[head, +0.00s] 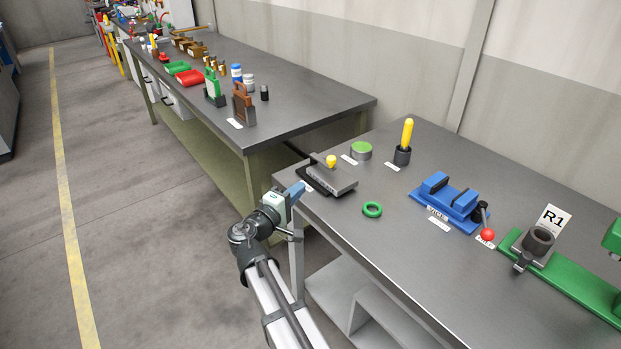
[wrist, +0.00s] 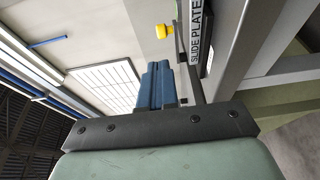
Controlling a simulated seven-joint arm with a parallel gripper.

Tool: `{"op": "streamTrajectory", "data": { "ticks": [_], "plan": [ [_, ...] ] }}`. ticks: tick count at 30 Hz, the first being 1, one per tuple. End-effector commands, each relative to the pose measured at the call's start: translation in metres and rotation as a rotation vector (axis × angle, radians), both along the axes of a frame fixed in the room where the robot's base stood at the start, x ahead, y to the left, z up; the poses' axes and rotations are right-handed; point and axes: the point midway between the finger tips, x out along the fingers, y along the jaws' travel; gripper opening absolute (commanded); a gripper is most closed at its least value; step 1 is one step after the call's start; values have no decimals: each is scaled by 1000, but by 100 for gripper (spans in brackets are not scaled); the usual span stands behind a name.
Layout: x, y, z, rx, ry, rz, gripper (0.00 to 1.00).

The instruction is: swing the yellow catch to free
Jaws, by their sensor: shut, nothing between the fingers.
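The yellow catch (head: 331,161) shows as a small rounded yellow knob on top of a grey block-like slide plate fixture (head: 334,179) at the near table's left corner. In the wrist view the yellow catch (wrist: 165,31) stands beyond my fingertips, beside a white label reading "SLIDE PLATE" (wrist: 194,35). My gripper (head: 301,187) has blue fingers and is at the table's left edge, just left of the fixture and below the knob's height. In the wrist view the blue fingers of my gripper (wrist: 159,70) are together and empty. They look apart from the catch.
A green ring (head: 372,209) lies in front of the fixture. A green-topped round tin (head: 361,150) and a yellow-handled tool in a black holder (head: 403,150) stand behind it. A blue vise (head: 445,201) is to the right. Bare tabletop lies between ring and vise.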

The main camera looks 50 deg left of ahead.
Motion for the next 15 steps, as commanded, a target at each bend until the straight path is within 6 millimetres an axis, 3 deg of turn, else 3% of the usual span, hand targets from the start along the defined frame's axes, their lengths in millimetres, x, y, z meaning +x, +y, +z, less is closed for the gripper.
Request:
{"op": "streamTrajectory", "data": {
  "ticks": [15],
  "plan": [
    [81, 28, 0, 0, 0, -2, 0]
  ]
}}
